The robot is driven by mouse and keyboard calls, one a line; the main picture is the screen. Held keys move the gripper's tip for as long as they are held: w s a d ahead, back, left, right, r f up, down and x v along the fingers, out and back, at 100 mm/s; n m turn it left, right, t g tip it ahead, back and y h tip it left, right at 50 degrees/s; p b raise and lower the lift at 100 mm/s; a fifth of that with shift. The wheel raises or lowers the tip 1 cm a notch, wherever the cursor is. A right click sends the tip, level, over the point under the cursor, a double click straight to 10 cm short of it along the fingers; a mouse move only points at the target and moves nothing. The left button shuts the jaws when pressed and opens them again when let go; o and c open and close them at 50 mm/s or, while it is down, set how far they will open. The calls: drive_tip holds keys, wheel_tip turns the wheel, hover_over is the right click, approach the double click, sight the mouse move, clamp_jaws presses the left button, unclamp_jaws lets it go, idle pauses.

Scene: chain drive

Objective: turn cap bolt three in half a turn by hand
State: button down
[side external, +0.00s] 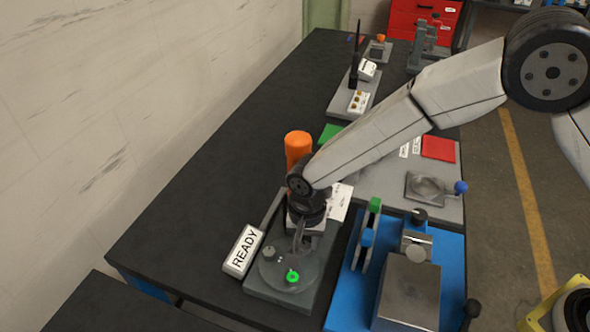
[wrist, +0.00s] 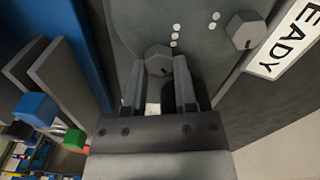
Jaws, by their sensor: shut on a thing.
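A round grey cap (side external: 272,278) sits on a grey base plate (side external: 262,297) at the front of the bench. My gripper (side external: 299,246) points down at the cap's far side. In the wrist view its two fingers stand on either side of a grey hex bolt head (wrist: 158,58), and it is shut on that head. Three white dots mark the cap beside this bolt, cap bolt three. In the side view my fingers hide it. A second grey bolt (side external: 268,253), with two dots beside it, also shows in the wrist view (wrist: 245,31). A green-topped bolt (side external: 292,277) is nearest the camera.
A READY sign (side external: 243,250) lies left of the base plate. An orange cylinder (side external: 298,146) stands behind my wrist. A blue fixture (side external: 345,300) with a metal block (side external: 409,292) is close on the right. The bench's left side is clear.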

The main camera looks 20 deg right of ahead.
sight(307, 243)
drive_tip(key=m, duration=0.5)
drive_tip(key=shift+r, duration=0.15)
idle(0.4)
drive_tip(key=shift+c, duration=2)
unclamp_jaws()
drive_tip(key=shift+s, duration=0.1)
drive_tip(key=shift+r, duration=3.85)
drive_tip(key=shift+d, duration=0.1)
